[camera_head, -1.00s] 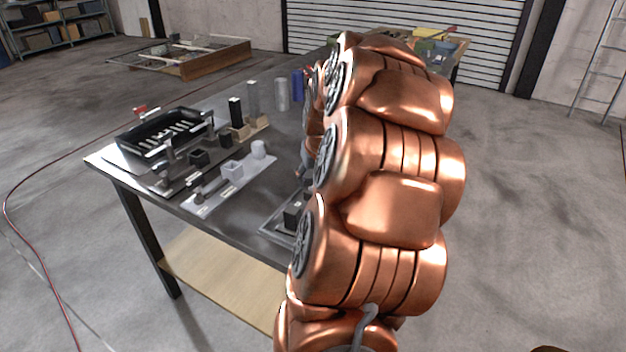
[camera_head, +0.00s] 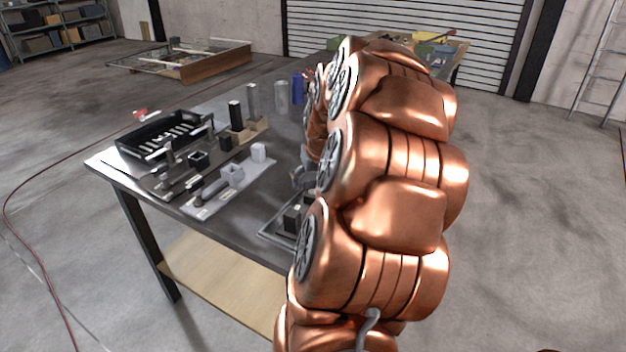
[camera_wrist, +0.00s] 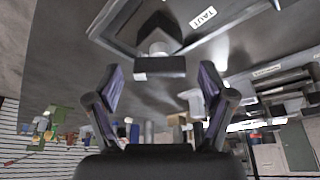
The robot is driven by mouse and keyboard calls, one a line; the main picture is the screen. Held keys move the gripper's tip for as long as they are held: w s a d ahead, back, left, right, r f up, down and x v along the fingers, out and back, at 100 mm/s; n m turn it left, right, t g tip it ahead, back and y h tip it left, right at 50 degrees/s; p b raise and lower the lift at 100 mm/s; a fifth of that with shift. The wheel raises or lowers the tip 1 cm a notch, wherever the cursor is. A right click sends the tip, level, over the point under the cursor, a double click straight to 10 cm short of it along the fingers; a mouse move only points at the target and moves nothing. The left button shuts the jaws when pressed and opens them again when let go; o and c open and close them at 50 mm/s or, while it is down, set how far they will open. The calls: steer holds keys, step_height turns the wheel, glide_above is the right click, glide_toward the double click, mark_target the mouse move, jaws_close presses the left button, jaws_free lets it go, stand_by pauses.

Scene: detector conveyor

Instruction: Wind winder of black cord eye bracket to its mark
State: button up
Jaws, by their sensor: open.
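A black block with a small white label (camera_wrist: 160,67) stands in the wrist view, with a pale round part (camera_wrist: 158,49) beside it. It appears to belong to the cord eye bracket. A framed dark base (camera_wrist: 228,28) beside it bears a label reading "TAUT". In the head view a dark block (camera_head: 292,216) sits on a framed base (camera_head: 268,233) at the table's near edge, partly hidden by my arm. My gripper (camera_wrist: 160,78) is open, its fingers on either side of the black block in the picture. Contact cannot be told. My arm hides the gripper in the head view.
The dark table (camera_head: 135,179) also carries a black tray (camera_head: 130,147), a pale fixture plate (camera_head: 200,211), a dark fixture, upright blocks (camera_head: 236,112) and a blue cylinder (camera_head: 298,90). Bare tabletop lies between the pale plate and the framed base.

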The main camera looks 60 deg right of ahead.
steer(key=shift+r, duration=0.1)
steer(key=v, duration=1.2)
stand_by(0.4)
steer(key=w+a+f+n+g+y+p, duration=0.1)
steer(key=w+a+n+p, duration=0.1)
steer(key=a, duration=1)
steer(key=w+a+f+n+g+y+p, duration=0.1)
steer(key=a+n+y+p, duration=0.15)
steer(key=a, duration=1.05)
steer(key=s+a+f+n+g+p, duration=0.2)
steer(key=s+a+n+g+p, duration=0.1)
steer(key=s+a, duration=1)
steer(key=shift+s+a+f+h+p, duration=0.15)
steer(key=shift+a+f+h+p, duration=0.15)
steer(key=shift+a+f+h, duration=0.15)
steer(key=shift+c, duration=0.2)
